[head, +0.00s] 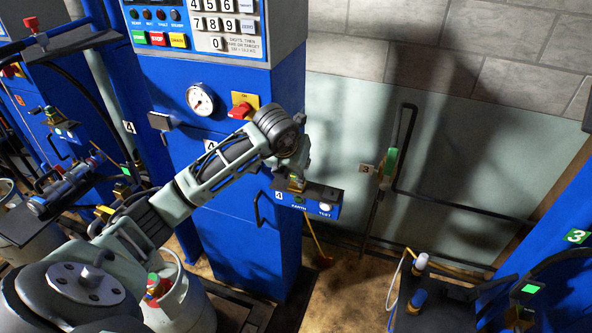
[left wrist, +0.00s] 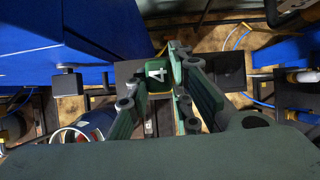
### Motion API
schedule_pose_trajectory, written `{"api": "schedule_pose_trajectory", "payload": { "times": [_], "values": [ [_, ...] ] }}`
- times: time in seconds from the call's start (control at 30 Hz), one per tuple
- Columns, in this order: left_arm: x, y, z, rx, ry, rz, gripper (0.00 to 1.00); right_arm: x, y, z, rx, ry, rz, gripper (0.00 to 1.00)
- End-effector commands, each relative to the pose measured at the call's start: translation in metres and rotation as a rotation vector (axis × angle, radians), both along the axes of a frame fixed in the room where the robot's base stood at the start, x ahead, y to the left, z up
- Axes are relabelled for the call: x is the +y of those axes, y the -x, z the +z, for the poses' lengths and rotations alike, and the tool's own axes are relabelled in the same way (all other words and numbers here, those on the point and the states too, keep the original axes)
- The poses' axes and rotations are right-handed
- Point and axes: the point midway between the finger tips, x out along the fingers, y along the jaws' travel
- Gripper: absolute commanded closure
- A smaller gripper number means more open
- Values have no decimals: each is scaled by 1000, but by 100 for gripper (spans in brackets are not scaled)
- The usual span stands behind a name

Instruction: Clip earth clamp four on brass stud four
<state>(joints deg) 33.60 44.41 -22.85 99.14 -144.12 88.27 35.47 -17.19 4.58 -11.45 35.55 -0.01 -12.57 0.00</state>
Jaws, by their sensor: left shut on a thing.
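My left gripper (head: 298,178) reaches to the small blue earth panel (head: 310,207) on the side of the blue scale, marked 4, EARTH and TEST. In the left wrist view my left gripper (left wrist: 165,88) is shut on a green clamp (left wrist: 156,78) with a white 4. The clamp is over a dark shelf-like plate (left wrist: 229,70). A small yellow-brass piece (head: 296,185) shows under the gripper at the panel's top. I cannot tell whether it is the stud or part of the clamp, or whether the clamp touches the stud. My right gripper is not in view.
The blue scale cabinet (head: 233,235) with keypad, gauge (head: 200,100) and red switch (head: 241,110) stands beside the gripper. A gas cylinder (head: 185,305) stands below my left arm.

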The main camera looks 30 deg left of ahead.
Motion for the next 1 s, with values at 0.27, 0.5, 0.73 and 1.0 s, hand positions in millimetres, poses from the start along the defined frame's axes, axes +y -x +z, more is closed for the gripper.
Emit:
{"api": "schedule_pose_trajectory", "payload": {
  "times": [0.27, 0.5, 0.73, 1.0],
  "values": [
    [0, 0, 1, -1, 0, 1, 100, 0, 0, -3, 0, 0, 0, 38],
    [0, 0, 1, -1, 0, 0, 100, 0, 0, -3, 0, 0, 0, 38],
    [0, 0, 0, -1, 0, 0, 100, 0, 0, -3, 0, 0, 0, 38],
    [0, 0, 0, -1, 0, 0, 100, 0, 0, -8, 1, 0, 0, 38]
  ]
}}
